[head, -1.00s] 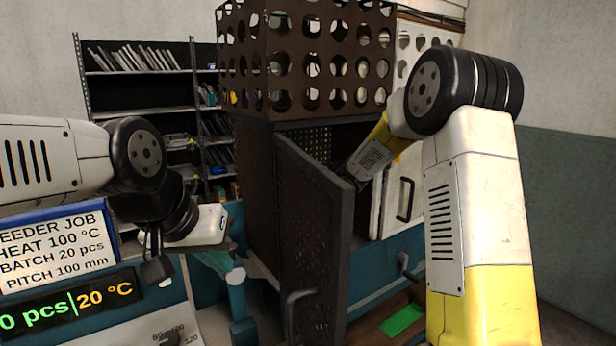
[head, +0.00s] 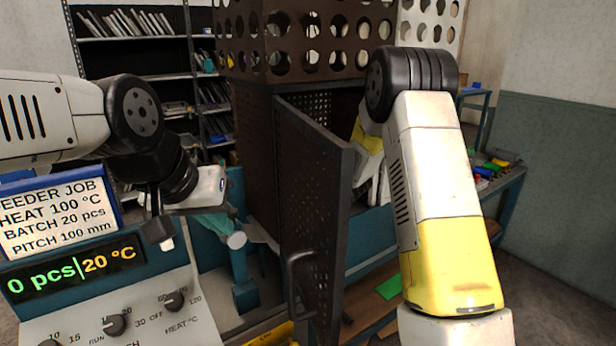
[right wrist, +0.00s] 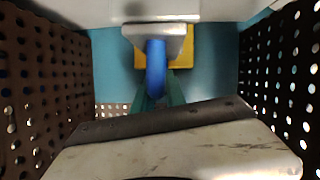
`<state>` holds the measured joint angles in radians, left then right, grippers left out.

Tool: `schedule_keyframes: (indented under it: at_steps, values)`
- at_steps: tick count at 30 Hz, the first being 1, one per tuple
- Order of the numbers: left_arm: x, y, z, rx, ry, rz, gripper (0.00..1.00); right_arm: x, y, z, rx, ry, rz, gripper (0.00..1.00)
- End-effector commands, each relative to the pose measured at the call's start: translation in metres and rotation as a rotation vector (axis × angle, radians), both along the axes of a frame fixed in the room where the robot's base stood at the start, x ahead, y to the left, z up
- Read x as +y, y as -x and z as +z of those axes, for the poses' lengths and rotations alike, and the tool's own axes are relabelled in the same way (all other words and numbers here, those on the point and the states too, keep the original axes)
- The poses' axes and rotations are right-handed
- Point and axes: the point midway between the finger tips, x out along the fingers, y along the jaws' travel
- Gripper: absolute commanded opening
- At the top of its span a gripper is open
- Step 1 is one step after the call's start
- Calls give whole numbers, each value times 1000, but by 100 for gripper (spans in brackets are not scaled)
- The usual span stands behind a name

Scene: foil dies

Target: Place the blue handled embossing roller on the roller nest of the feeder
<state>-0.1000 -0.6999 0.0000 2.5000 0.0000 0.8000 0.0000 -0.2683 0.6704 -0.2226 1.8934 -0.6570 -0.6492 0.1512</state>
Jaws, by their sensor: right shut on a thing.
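The blue handle (right wrist: 156,68) of the embossing roller shows in the right wrist view, standing out in front of a grey-white piece and a yellow patch. The roller's working end cannot be made out. My right gripper (right wrist: 155,92) is shut on the blue-handled roller, between two perforated walls. In the head view that gripper is hidden behind the dark perforated door (head: 312,205), which stands open. My left gripper (head: 162,235) hangs over the teal feeder (head: 250,265) at the left; its jaws are too unclear to read. I cannot clearly identify the roller nest.
A perforated brown cage (head: 255,150) stands behind the open door. The feeder's control panel (head: 110,325) with knobs and a display is at the lower left. A shelf rack (head: 130,38) stands at the back. A side bench (head: 505,185) with coloured bins is at the right.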

Motion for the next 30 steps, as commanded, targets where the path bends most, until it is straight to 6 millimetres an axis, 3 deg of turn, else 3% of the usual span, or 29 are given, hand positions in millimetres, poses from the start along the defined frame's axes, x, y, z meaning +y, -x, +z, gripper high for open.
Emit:
schedule_keyframes:
  at_steps: [7,8,11,22,30]
  values:
    - [0,0,0,0,0,0,0,1,-1,3,-7,-4,1,0]
    - [0,0,0,0,0,0,0,0,0,-1,0,0,0,20]
    - [0,0,0,0,0,0,0,0,0,0,0,-1,0,38]
    - [0,0,0,0,0,0,0,-2,2,2,0,-1,-1,38]
    - [0,0,0,0,0,0,0,-24,39,20,-1,-2,-4,38]
